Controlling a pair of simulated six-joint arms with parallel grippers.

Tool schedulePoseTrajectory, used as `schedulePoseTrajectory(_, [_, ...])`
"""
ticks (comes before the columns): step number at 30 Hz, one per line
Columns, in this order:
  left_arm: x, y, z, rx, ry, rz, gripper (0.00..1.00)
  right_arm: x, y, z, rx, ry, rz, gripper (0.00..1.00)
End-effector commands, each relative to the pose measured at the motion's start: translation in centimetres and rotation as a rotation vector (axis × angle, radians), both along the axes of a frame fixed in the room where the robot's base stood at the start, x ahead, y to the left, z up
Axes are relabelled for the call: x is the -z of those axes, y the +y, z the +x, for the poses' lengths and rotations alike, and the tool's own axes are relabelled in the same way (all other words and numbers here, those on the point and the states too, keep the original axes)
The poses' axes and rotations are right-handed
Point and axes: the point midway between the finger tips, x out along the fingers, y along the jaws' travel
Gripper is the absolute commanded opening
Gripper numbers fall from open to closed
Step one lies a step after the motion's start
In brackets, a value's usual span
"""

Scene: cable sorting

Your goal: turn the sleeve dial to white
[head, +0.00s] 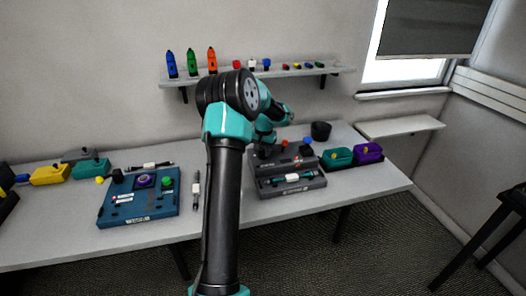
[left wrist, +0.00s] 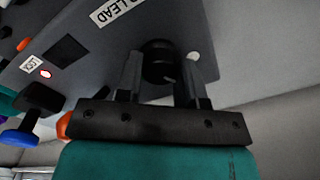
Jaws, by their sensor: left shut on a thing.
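My left gripper (left wrist: 161,72) is shut on a dark round knob (left wrist: 160,58), with one finger on each side of it. The knob stands on a grey panel (left wrist: 85,55) with a white label that reads partly "LEAD". A small white spot (left wrist: 193,56) lies just right of the knob; the knob's own marking cannot be made out. In the head view my left arm reaches down to the left part of the grey device (head: 310,163), where the left gripper (head: 263,151) is small and partly hidden by the arm. My right gripper is not in view.
A dark tray (head: 316,182) with a cable lies in front of the device. A blue board (head: 120,212) with knobs stands left. Teal (head: 337,157) and purple (head: 369,153) bins stand right, a black cup (head: 320,131) behind. A blue-topped dark post (left wrist: 17,138) is near the gripper.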

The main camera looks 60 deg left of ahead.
Motion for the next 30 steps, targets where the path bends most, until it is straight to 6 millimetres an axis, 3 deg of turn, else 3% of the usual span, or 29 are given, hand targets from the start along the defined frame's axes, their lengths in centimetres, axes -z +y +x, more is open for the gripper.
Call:
schedulePoseTrajectory(15, [-0.04, 0.04, 0.05, -0.423, -0.001, 0.001, 0.12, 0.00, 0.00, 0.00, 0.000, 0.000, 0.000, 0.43])
schedulePoseTrajectory(30, [-0.05, 0.06, 0.06, -0.527, -0.001, 0.001, 0.12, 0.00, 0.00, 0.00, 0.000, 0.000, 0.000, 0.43])
